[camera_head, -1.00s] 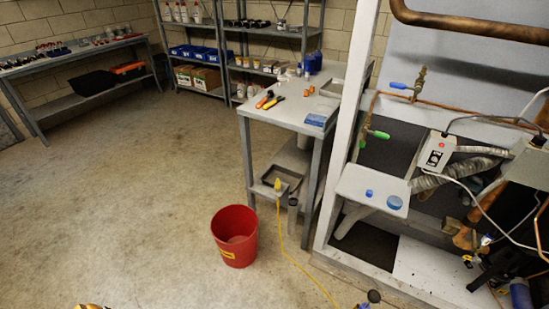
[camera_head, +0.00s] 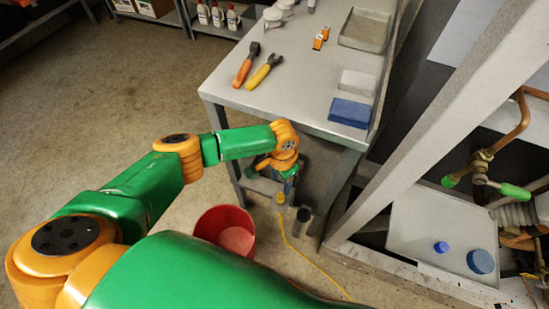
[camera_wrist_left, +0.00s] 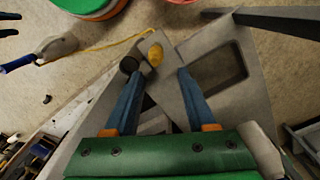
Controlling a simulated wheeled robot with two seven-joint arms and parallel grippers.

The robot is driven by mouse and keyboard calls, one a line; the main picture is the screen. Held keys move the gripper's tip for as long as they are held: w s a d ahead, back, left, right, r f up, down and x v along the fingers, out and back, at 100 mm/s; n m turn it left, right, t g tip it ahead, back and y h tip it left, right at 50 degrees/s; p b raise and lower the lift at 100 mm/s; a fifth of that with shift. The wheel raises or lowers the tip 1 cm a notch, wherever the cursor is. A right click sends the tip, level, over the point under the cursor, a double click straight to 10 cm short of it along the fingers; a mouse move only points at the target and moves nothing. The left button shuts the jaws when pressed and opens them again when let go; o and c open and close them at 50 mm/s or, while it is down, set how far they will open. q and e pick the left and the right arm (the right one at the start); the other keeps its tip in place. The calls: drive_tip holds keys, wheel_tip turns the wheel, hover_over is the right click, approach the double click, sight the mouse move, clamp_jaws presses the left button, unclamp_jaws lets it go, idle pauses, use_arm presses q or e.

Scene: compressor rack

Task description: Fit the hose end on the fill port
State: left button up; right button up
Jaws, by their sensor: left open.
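The yellow hose end (camera_head: 281,197) stands at the lower shelf edge of the workbench, with its thin yellow hose (camera_head: 312,265) trailing over the floor. My left gripper (camera_head: 287,188) reaches down beside the bench leg, close above the hose end. In the left wrist view the hose end (camera_wrist_left: 155,55) lies just beyond and between the open blue fingertips (camera_wrist_left: 158,73), with nothing held. On the rack at the right are brass pipe fittings with green handles (camera_head: 482,167). I cannot tell which fitting is the fill port. My right gripper is not in view.
A red bucket (camera_head: 224,229) stands left of the hose. A dark cylinder (camera_head: 303,221) is right beside the hose end. The bench top (camera_head: 290,100) hangs over the gripper. The rack post (camera_head: 455,110) rises at the right. A shelf plate (camera_head: 425,225) carries two blue caps.

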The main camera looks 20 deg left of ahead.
sight(281, 194)
use_arm(q)
drive_tip(key=shift+s+f, duration=0.15)
drive_tip(key=shift+f, duration=0.15)
drive_tip(key=b, duration=0.1)
drive_tip(key=f+b, duration=0.2)
drive_tip(key=shift+s+d, duration=0.25)
drive_tip(key=shift+s, duration=0.1)
wheel_tip(281, 194, down, 6)
drive_tip(key=b, duration=0.5)
drive_tip(key=shift+w+f, duration=0.1)
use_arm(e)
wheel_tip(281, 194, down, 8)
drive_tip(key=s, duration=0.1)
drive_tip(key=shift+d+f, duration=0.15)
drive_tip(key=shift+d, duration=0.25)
